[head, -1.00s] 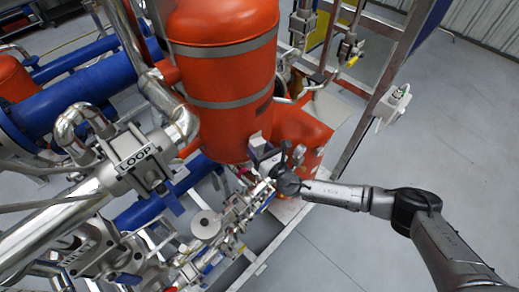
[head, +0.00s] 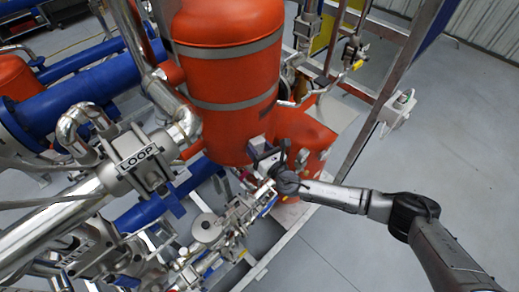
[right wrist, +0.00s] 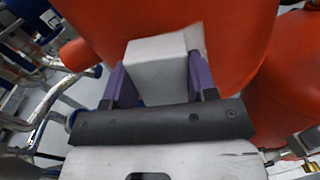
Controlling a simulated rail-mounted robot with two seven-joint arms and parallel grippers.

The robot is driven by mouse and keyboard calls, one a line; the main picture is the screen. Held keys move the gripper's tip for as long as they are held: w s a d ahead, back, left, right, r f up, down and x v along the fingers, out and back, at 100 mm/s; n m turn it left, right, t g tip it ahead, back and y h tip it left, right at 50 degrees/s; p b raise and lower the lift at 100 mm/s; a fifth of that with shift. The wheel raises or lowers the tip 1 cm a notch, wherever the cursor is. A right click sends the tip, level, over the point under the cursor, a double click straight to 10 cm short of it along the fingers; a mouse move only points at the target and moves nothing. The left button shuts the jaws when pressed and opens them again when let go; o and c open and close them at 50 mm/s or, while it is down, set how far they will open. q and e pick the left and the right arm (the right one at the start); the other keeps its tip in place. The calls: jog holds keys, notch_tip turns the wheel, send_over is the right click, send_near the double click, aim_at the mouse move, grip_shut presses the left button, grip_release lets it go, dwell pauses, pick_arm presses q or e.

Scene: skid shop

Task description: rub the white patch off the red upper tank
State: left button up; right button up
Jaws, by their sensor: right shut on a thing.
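The red upper tank (head: 228,75), with two grey bands, stands upright at the top middle of the head view. In the right wrist view its red wall (right wrist: 245,30) fills the top. My right gripper (head: 263,155) is at the tank's lower front edge. In the right wrist view its purple fingers are shut on a pale grey block (right wrist: 158,70), whose far end is close against the red wall; I cannot tell if they touch. A paler strip shows at the block's far right edge; I cannot tell whether it is the white patch. My left gripper is not in view.
A second red tank (head: 305,140) stands low behind my right gripper. Silver pipes marked LOOP (head: 140,160) and blue pipes crowd the left. Open grey floor (head: 465,150) lies beyond.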

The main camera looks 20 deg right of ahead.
jog(key=shift+d, duration=0.15)
jog(key=d+b, duration=0.1)
jog(key=w+d+b, duration=0.1)
jog(key=d, duration=0.1)
jog(key=shift+d, duration=0.3)
jog(key=shift+a, duration=0.15)
jog(key=shift+s+a+p, duration=0.25)
jog(key=shift+a+p, duration=0.4)
jog(key=shift+a, duration=0.5)
jog(key=shift+s+a, duration=0.2)
jog(key=shift+a, duration=0.45)
